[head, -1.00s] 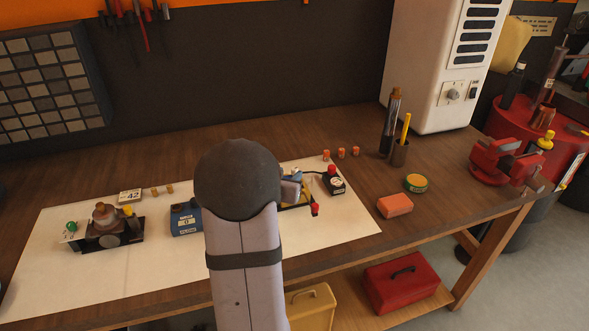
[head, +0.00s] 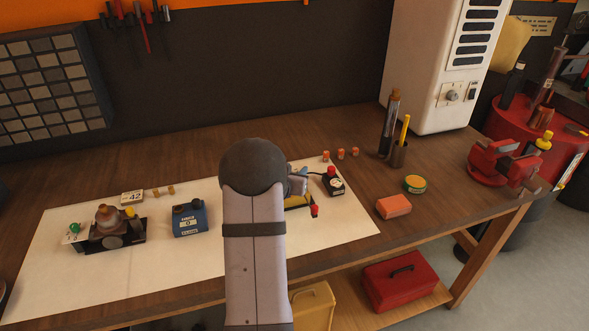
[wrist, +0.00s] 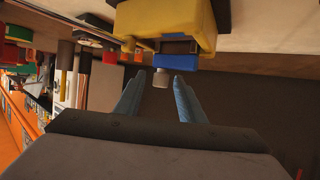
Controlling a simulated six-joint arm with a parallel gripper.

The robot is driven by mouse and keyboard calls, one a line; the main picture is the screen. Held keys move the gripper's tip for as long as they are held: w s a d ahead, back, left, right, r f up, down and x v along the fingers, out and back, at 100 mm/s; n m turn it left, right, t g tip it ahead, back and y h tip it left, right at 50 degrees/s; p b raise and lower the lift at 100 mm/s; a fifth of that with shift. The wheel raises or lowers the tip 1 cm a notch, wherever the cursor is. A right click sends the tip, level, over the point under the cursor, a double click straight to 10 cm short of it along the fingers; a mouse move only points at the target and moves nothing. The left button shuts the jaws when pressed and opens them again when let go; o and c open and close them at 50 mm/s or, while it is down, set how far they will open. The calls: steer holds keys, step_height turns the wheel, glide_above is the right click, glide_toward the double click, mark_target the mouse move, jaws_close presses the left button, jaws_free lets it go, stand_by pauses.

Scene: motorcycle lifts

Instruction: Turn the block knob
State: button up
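The fingers are apart, with a gap on both sides of the knob; I cannot see contact. In the head view my arm hides most of the yellow device (head: 300,203), and my fingers are mostly hidden.
A blue box (head: 188,221) stands left of my arm on the white sheet (head: 160,280). A dark fixture (head: 112,240) is further left. A small box with a red button (head: 333,181) is right of the yellow device. An orange block (head: 394,206) lies further right.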

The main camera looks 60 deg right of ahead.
jaws_close()
steer(key=shift+w+r+m+g+p, duration=0.1)
steer(key=shift+r+m+g+p, duration=0.15)
steer(key=shift+m+g+p, duration=0.4)
steer(key=m+g+p, duration=0.1)
steer(key=p, duration=0.2)
steer(key=shift+d+g, duration=0.1)
steer(key=shift+g, duration=0.15)
steer(key=shift+m+g+p, duration=0.85)
steer(key=shift+g+p, duration=0.1)
steer(key=shift+g, duration=0.05)
steer(key=shift+f+m+g, duration=0.15)
steer(key=shift+m+g, duration=0.15)
jaws_free()
